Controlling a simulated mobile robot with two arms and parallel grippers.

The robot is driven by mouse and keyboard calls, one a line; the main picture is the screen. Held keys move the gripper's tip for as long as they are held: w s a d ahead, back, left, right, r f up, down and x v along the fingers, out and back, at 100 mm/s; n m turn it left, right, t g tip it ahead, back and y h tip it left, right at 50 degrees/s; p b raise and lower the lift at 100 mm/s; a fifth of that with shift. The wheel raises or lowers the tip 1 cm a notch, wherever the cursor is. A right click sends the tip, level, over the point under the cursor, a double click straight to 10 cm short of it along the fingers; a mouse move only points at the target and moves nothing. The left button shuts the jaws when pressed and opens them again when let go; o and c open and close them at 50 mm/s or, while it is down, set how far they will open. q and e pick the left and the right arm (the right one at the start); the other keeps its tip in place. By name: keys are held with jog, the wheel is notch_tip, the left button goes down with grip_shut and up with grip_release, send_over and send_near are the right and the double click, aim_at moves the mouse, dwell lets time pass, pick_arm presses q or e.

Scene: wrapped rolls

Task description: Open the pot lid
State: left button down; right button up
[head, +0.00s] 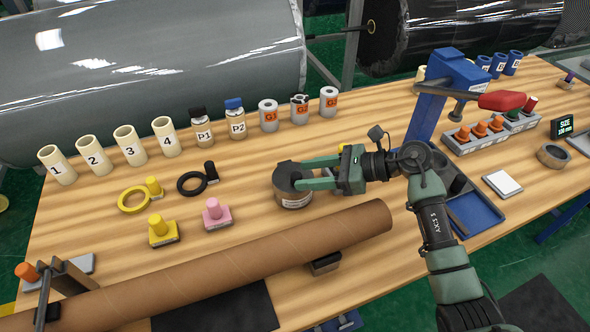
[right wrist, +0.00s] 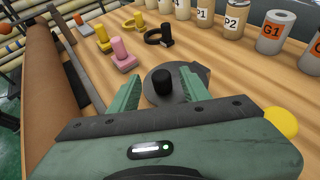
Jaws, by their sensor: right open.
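My right gripper (head: 296,174) is at the lid, reaching in from the right. In the right wrist view its two green fingers (right wrist: 162,92) are open, one on each side of the knob, with gaps visible between. My left gripper is not in view.
A long cardboard tube (head: 220,265) lies in front of the pot. Stamps, including a pink one (head: 216,214), and a black ring (head: 191,183) are left of it. Numbered cups, bottles and G-labelled cylinders (head: 268,115) stand behind. A blue press (head: 440,90) stands behind my right arm.

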aim_at(298, 175)
jog(key=shift+p+x, duration=0.35)
jog(key=shift+x, duration=1.4)
jog(key=shift+c, duration=0.4)
grip_shut()
jog(key=shift+w, duration=0.1)
